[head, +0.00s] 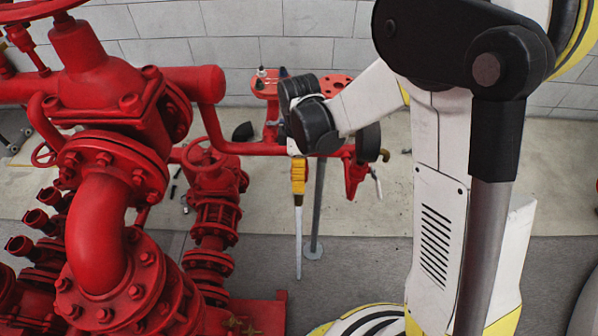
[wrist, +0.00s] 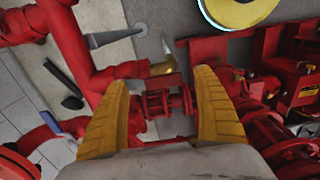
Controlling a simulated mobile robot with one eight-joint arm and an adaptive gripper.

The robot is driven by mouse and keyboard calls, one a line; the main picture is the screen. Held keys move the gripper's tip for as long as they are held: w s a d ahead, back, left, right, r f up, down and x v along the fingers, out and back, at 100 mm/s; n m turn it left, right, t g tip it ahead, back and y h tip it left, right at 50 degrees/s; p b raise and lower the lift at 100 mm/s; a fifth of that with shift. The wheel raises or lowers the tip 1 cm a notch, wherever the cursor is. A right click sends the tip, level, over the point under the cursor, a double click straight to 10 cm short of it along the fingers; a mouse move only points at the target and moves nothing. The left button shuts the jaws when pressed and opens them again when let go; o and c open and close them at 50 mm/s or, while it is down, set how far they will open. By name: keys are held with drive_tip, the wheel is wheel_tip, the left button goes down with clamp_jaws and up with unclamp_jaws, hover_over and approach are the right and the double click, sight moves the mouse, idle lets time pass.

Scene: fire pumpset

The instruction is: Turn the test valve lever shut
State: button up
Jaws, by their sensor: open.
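The test valve lever (head: 376,183) is a thin pale handle. It hangs slightly tilted below a red valve body (head: 353,172) with a brass outlet (head: 385,155), right of my gripper (head: 298,185) in the head view. In the wrist view the lever (wrist: 166,46) shows beyond the fingertips, beside the brass outlet (wrist: 162,68). My gripper (wrist: 161,82) is open and empty, its yellow fingers wide apart. It points down, apart from the lever. Red pipework shows between the fingers, with its distance unclear. My wrist partly hides the pipe behind it.
A grey support post (head: 319,205) with a round foot stands close beside my gripper. Large red pump pipes and flanges (head: 100,220) fill the left. A block wall (head: 270,35) is behind. Pale floor (head: 395,210) is clear around the lever.

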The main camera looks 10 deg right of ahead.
drive_tip(key=c, duration=1.5)
